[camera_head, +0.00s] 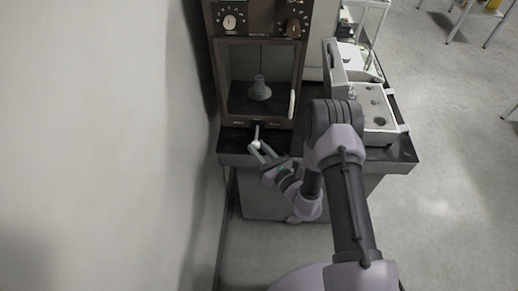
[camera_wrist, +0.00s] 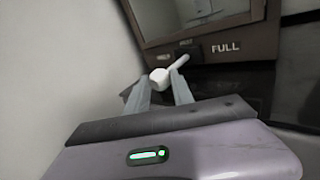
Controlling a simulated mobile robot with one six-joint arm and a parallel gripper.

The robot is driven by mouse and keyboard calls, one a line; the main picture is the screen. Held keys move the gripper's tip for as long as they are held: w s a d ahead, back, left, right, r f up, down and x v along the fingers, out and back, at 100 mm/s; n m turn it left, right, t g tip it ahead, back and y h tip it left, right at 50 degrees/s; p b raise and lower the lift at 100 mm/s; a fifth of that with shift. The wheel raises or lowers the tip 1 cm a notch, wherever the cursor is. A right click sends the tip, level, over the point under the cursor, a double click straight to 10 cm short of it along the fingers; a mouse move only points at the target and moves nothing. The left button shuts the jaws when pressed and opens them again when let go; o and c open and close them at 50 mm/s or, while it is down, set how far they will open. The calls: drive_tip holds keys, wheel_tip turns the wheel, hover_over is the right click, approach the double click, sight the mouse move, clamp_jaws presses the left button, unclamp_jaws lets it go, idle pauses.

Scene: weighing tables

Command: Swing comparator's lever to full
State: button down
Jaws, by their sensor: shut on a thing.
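The comparator (camera_head: 212,75) is a dark brown cabinet with a window, standing at the back of the dark table. Its lever (camera_head: 257,131) is a light rod with a white ball knob, sticking out from the lower front. In the wrist view the lever (camera_wrist: 180,62) ends in the white knob (camera_wrist: 160,75) between my fingertips. The word FULL (camera_wrist: 226,47) is printed on the front panel, to the right of the lever. My gripper (camera_head: 260,150) is shut on the lever's knob; it also shows in the wrist view (camera_wrist: 160,86). The marking left of the lever is unreadable.
A grey weight-like piece (camera_head: 260,90) stands behind the comparator's window, with a white handle (camera_head: 291,104) at the right. A light grey instrument box (camera_head: 378,108) sits on the table to the right, close to my arm. A wall (camera_head: 120,150) runs along the left.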

idle(0.8)
drive_tip(key=shift+w+d+n+g+y+b, duration=0.1)
drive_tip(key=shift+d+n+g+y+b, duration=0.25)
drive_tip(key=shift+d+n+g+y, duration=0.5)
drive_tip(key=shift+a, duration=0.15)
drive_tip(key=c, duration=1.1)
unclamp_jaws()
drive_tip(key=p+v, duration=0.3)
drive_tip(key=v, duration=1.4)
drive_tip(key=shift+s+p, duration=0.25)
drive_tip(key=shift+p, duration=0.05)
